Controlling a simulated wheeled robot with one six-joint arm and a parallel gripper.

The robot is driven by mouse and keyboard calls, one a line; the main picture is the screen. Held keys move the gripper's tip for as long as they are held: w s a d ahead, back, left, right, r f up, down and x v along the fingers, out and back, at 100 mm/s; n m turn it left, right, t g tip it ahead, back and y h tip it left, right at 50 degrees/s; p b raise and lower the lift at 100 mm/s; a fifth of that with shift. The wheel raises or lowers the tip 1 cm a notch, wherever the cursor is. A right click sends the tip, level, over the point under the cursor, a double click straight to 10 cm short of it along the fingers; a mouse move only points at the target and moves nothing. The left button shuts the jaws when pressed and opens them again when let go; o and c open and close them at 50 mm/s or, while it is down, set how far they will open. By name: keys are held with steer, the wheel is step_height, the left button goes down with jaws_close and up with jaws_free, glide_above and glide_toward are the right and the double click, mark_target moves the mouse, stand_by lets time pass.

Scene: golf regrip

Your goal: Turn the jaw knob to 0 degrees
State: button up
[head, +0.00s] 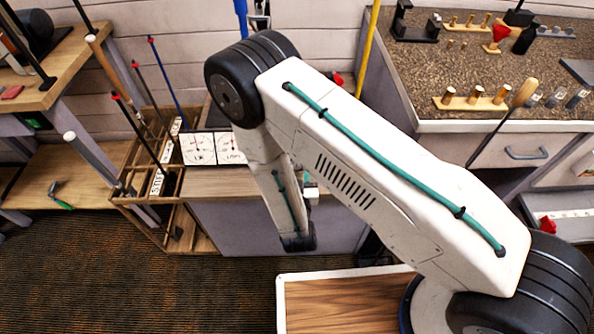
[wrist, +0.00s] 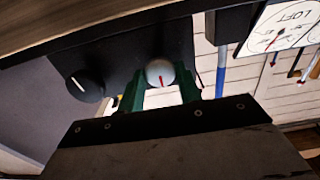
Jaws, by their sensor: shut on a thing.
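In the wrist view, a pale round knob (wrist: 160,73) with a red pointer line sits on a dark panel. The red line points nearly straight up and down in the picture, leaning slightly. My gripper (wrist: 160,92) has its green fingers on both sides of this knob and is shut on it. A black knob (wrist: 85,84) with a white line sits to the left on the same panel, apart from the fingers. No label shows which is the jaw knob. In the head view my arm covers the knobs and my gripper cannot be made out clearly.
White dial cards marked LIE (head: 198,149) and LOFT (head: 230,148) stand left of my arm; the LOFT card also shows in the wrist view (wrist: 284,26). A wooden club rack (head: 150,190) stands further left. A speckled counter (head: 480,70) with small parts is at right.

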stand_by(0.4)
steer(key=o, duration=1)
steer(key=s, duration=0.7)
steer(key=shift+s+a, duration=0.1)
steer(key=shift+s, duration=0.3)
